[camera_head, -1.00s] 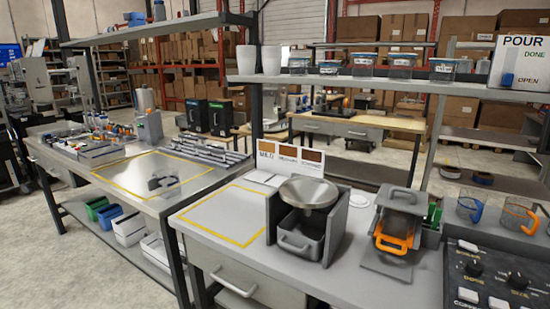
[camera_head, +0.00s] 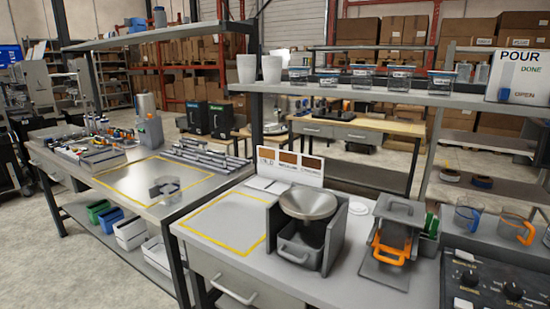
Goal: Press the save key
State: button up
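A dark control panel (camera_head: 486,285) with knobs and pale keys sits at the bottom right, cut off by the picture edge. A pale key (camera_head: 462,304) shows at its lower left. The lettering is too small to read, so I cannot tell which key is the save key. My gripper is not in view.
A grinder-like unit with a metal bowl (camera_head: 308,204) and a grey press with an orange handle (camera_head: 390,247) stand left of the panel. Glass cups with blue (camera_head: 468,217) and orange (camera_head: 516,228) handles stand behind it. A yellow-outlined area (camera_head: 225,218) is clear.

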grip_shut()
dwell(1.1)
